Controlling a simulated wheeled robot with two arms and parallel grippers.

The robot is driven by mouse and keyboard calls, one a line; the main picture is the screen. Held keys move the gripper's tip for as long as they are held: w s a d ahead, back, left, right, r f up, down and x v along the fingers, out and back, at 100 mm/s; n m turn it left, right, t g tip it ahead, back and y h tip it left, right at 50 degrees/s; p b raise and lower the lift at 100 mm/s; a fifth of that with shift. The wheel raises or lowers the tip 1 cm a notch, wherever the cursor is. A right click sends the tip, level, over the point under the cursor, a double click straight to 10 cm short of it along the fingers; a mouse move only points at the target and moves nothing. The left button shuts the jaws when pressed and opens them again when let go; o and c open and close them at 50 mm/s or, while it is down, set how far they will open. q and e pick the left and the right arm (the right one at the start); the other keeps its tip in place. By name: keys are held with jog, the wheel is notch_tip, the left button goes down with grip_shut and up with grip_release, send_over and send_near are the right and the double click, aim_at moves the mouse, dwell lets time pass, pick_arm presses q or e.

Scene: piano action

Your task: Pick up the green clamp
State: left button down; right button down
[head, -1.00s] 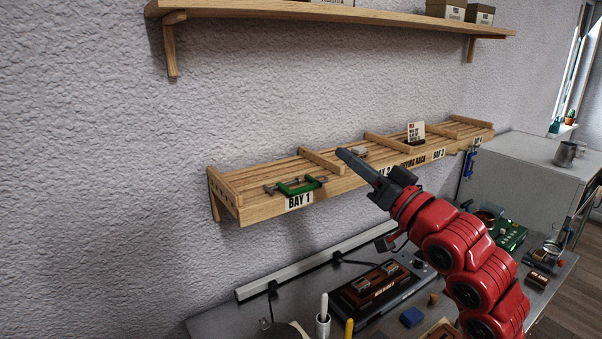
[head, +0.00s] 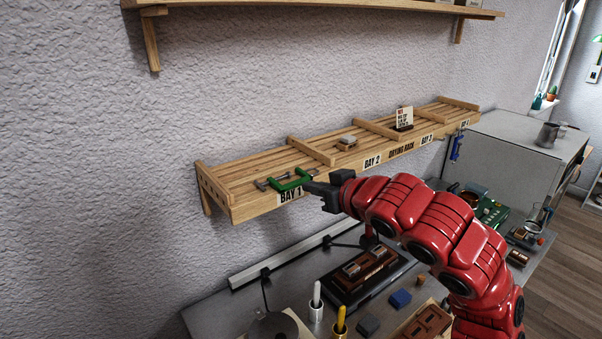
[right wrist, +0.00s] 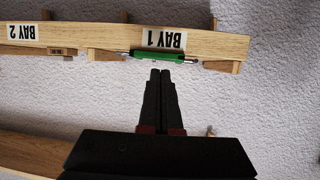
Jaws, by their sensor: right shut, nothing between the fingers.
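The green clamp (head: 291,180) lies on the drying rack in bay 1, at the rack's front edge above the BAY 1 label, its metal bar and screw ends pointing left. It also shows edge-on in the right wrist view (right wrist: 165,56), upside down there. My right gripper (head: 308,187) is shut and empty, its fingertips close to the clamp's right end in the head view. In the right wrist view the shut fingers (right wrist: 161,72) point at the clamp with a small gap in the picture. Whether they touch cannot be told. My left gripper is not in view.
The wooden drying rack (head: 262,203) is fixed to the wall, with dividers between bays. A small block (head: 346,141) lies in bay 2 and a card (head: 404,117) stands farther right. The cluttered workbench (head: 215,312) is below; another shelf (head: 320,10) is above.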

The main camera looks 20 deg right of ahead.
aim_at(293, 181)
jog(key=w+p, duration=0.1)
jog(key=w+a+p, duration=0.1)
jog(key=w, duration=0.1)
jog(key=w+p, duration=0.1)
jog(key=shift+w+a+f+p, duration=0.2)
jog(key=shift+w+f+p, duration=0.05)
jog(key=shift+w+p, duration=0.15)
jog(key=shift+f+b, duration=0.5)
jog(key=shift+s, duration=0.15)
